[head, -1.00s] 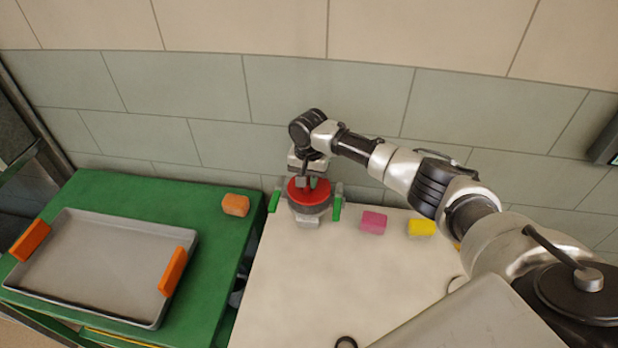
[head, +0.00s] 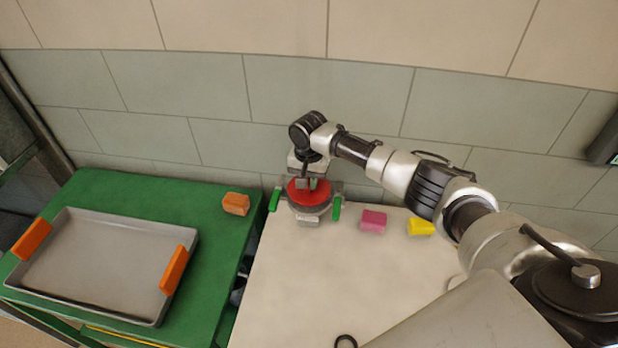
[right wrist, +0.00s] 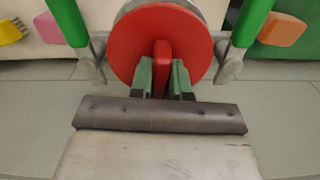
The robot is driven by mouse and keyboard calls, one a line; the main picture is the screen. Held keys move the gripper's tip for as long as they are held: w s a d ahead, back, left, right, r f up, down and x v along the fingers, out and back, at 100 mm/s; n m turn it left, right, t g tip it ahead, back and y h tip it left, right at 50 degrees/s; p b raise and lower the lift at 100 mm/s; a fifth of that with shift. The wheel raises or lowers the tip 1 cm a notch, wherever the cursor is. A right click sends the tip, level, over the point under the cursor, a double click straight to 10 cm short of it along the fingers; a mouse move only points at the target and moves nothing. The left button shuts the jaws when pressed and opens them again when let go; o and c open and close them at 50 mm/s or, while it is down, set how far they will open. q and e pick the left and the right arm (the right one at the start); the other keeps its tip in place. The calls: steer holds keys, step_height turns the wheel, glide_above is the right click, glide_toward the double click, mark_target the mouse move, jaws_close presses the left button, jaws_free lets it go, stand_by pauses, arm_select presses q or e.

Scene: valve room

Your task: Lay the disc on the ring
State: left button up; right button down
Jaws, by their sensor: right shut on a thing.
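The red disc (head: 309,198) has an upright red grip and sits over the grey ring (head: 310,215) at the back edge of the pale table. My right gripper (head: 308,184) is shut on the grip from above. In the right wrist view the green fingertips (right wrist: 162,76) clasp both sides of the grip, and the disc (right wrist: 135,50) covers most of the ring (right wrist: 203,25). I cannot tell whether disc and ring touch. My left gripper is not in view.
Green upright handles stand left (head: 274,199) and right (head: 337,208) of the ring, close to the disc. A green table (head: 213,245) holds a grey tray and an orange block. The pale table's front is mostly clear.

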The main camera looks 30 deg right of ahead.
steer(key=shift+f, duration=0.3)
stand_by(0.9)
steer(key=c, duration=0.6)
jaws_free()
steer(key=shift+f, duration=0.1)
steer(key=shift+p, duration=0.3)
step_height(320, 180, up, 7)
steer(key=p, duration=0.8)
